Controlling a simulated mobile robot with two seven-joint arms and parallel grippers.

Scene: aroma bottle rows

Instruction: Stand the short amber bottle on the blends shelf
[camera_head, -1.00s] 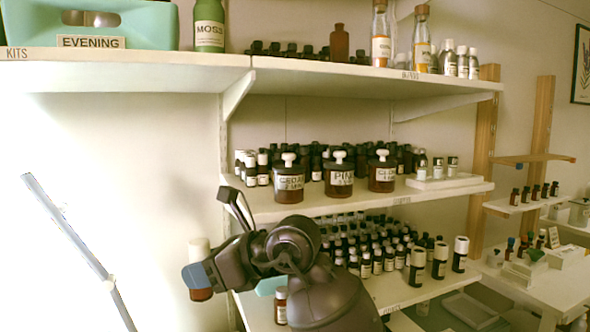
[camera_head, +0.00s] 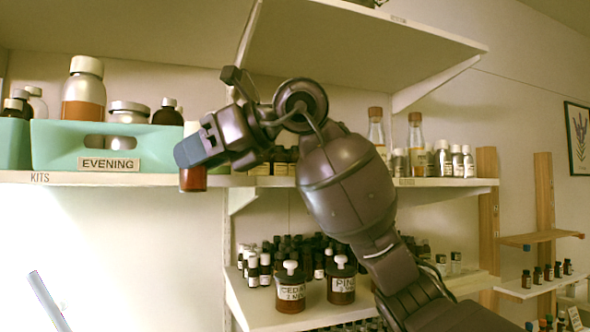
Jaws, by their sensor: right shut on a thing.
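My right gripper (camera_head: 196,149) is shut on a short amber bottle (camera_head: 193,180) with a pale cap, held upright. The bottle is in front of the shelf edge near the KITS section, right of the teal EVENING box. The blends shelf (camera_head: 450,183) is the right-hand part of the same level, with a small label on its front edge. Corked bottles (camera_head: 415,137) and several small white-capped bottles stand on it. My right arm hides much of its middle. My left gripper is not in view.
The teal EVENING box (camera_head: 60,146) holds several bottles. Another shelf (camera_head: 400,45) overhangs the blends level. Below, CEDAR (camera_head: 291,290) and PINE (camera_head: 341,283) jars stand before small dark bottles. A blue-grey bar (camera_head: 47,300) shows at lower left.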

